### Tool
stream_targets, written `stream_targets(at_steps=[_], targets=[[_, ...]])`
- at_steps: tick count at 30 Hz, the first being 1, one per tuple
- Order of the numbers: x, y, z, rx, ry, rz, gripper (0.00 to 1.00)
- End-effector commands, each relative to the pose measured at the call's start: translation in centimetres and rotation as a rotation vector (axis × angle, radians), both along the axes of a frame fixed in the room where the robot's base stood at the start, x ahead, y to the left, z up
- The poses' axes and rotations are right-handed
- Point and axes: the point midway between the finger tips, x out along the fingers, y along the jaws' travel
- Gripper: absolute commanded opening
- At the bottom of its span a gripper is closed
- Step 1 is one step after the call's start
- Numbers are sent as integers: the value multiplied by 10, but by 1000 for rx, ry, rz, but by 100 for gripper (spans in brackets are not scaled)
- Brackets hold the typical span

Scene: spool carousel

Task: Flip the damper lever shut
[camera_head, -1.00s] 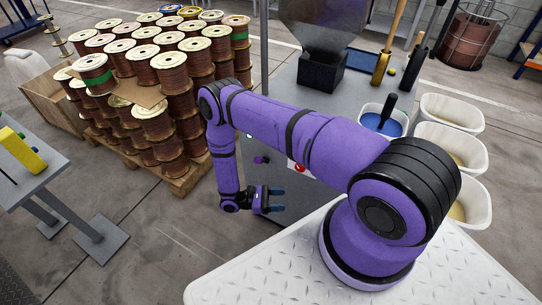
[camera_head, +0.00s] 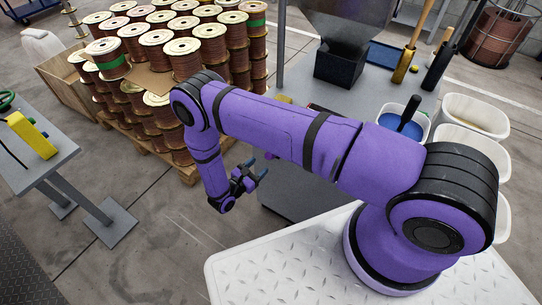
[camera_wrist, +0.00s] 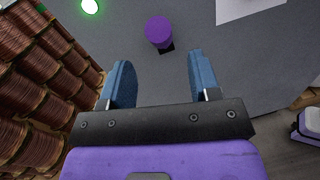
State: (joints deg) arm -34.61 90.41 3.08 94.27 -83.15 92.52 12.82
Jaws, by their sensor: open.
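In the wrist view, a purple knob (camera_wrist: 158,32) on a short dark stem stands out from a grey panel (camera_wrist: 225,75). It looks like the damper lever's handle, though how the lever is set cannot be told. My gripper (camera_wrist: 163,80) is open, with its blue fingers apart and nothing between them. The knob is beyond the fingertips, roughly in line with the gap, and apart from them. In the head view my gripper (camera_head: 257,168) hangs beside the grey cabinet, left of its front.
A glowing green light (camera_wrist: 89,6) and a white sheet (camera_wrist: 245,8) are on the panel. Stacked copper spools (camera_head: 166,50) on a pallet stand at left. White bins (camera_head: 470,115) stand at right. Open floor (camera_head: 165,210) lies left of my gripper.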

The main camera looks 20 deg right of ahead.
Motion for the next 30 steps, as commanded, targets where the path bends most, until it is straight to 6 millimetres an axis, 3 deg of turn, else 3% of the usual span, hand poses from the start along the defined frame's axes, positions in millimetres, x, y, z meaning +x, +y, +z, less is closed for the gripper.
stream_targets(at_steps=[6,12,25,30], targets=[[18,-36,0,-1,1,-5,57],[29,-57,0,0,1,-4,57],[33,-65,0,0,1,-3,57],[33,-64,0,0,1,-3,20]])
